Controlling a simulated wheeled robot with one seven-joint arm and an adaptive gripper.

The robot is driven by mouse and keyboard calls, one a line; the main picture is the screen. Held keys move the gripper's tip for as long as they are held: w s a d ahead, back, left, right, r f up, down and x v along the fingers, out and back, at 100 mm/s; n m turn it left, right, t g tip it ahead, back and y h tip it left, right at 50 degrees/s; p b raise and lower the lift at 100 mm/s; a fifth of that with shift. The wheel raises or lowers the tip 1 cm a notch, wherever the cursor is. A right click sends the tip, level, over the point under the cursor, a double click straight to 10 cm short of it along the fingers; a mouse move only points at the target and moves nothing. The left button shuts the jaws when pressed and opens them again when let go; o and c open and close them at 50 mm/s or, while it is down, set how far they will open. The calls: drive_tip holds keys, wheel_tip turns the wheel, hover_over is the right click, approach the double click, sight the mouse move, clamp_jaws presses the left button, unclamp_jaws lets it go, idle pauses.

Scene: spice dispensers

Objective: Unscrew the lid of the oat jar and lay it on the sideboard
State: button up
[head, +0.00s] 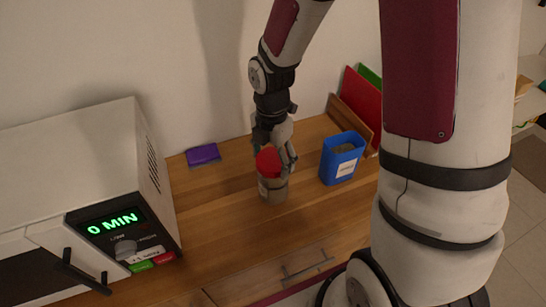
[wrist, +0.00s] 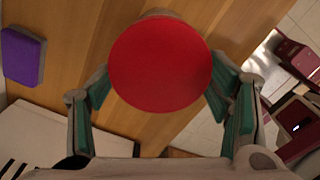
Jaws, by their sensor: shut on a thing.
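The oat jar (head: 272,191) stands upright on the wooden sideboard (head: 225,225), with a pale label on its side. Its red lid (head: 267,161) is on top of the jar. In the wrist view the round red lid (wrist: 160,64) fills the middle and hides most of the jar. My gripper (head: 276,158) comes down from above and is shut on the lid, one finger on each side. In the wrist view my gripper (wrist: 160,90) has its green-padded fingers at the lid's left and right edges. I cannot tell whether the lid is loosened.
A blue container (head: 342,158) stands right of the jar, with red and green boards (head: 363,104) in a wooden holder behind it. A purple block (head: 203,155) lies back left. A white microwave (head: 75,170) stands at left. Bare wood lies in front of the jar.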

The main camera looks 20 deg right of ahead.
sight(273, 160)
drive_tip(key=shift+s+n+p, duration=0.1)
drive_tip(key=shift+n+p, duration=0.95)
drive_tip(key=shift+n, duration=0.65)
drive_tip(key=shift+s+n+p, duration=0.1)
drive_tip(key=shift+n+p, duration=0.65)
drive_tip(key=shift+n, duration=0.45)
drive_tip(key=n+p, duration=0.1)
drive_tip(key=n, duration=0.1)
drive_tip(key=n+p, duration=0.1)
drive_tip(key=n, duration=0.2)
drive_tip(key=shift+d+r, duration=0.1)
drive_tip(key=shift+d, duration=0.1)
drive_tip(key=o, duration=0.7)
drive_tip(key=shift+c, duration=0.9)
drive_tip(key=shift+r+p, duration=0.8)
drive_tip(key=shift+r, duration=0.3)
drive_tip(key=shift+r+p, duration=0.85)
drive_tip(key=shift+r, duration=1.05)
